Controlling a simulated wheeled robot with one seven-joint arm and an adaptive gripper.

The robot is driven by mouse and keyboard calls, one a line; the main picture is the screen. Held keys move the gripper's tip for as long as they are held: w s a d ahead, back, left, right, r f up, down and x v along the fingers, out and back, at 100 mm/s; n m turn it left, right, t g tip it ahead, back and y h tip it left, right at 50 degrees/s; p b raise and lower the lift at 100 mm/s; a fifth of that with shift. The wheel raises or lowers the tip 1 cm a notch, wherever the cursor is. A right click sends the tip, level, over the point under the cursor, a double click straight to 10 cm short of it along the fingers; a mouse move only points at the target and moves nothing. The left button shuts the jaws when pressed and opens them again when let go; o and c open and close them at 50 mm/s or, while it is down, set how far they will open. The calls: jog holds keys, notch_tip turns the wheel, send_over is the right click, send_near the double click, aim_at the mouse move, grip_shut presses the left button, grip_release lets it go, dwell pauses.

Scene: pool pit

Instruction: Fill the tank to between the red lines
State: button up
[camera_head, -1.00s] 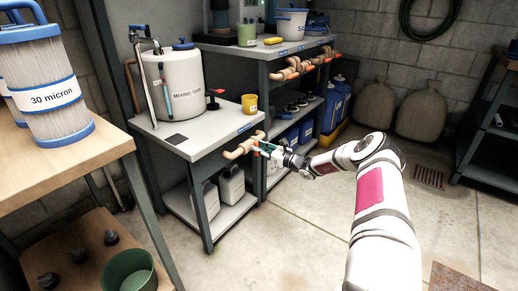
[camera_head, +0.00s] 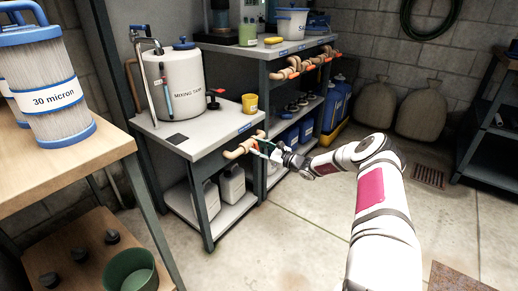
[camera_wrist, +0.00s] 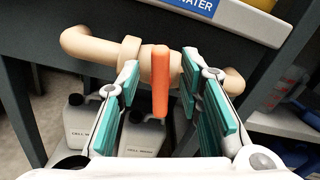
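The white mixing tank (camera_head: 188,88) stands upright on the grey bench, with a thin gauge tube (camera_head: 166,78) on its front; its red lines are too small to make out. Below the bench's front edge, a tan pipe valve (camera_wrist: 95,46) has an orange lever (camera_wrist: 160,88) that hangs down in the wrist view. The bench label above it reads "WATER" (camera_wrist: 198,6). My gripper (camera_head: 262,147) is at this valve. In the wrist view its teal-padded fingers (camera_wrist: 160,75) are open, one on each side of the lever, with visible gaps.
White jugs (camera_head: 231,184) stand on the shelf below. A yellow cup (camera_head: 249,103) and a red-handled item (camera_head: 214,99) are on the bench. More orange-handled valves (camera_head: 292,70) line the rack behind. A wooden table with a filter cartridge (camera_head: 58,85) stands at left. The floor at front centre is clear.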

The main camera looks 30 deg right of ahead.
jog(key=shift+s, duration=0.1)
jog(key=v, duration=1.1)
jog(key=shift+s, duration=0.4)
jog(key=shift+d, duration=0.15)
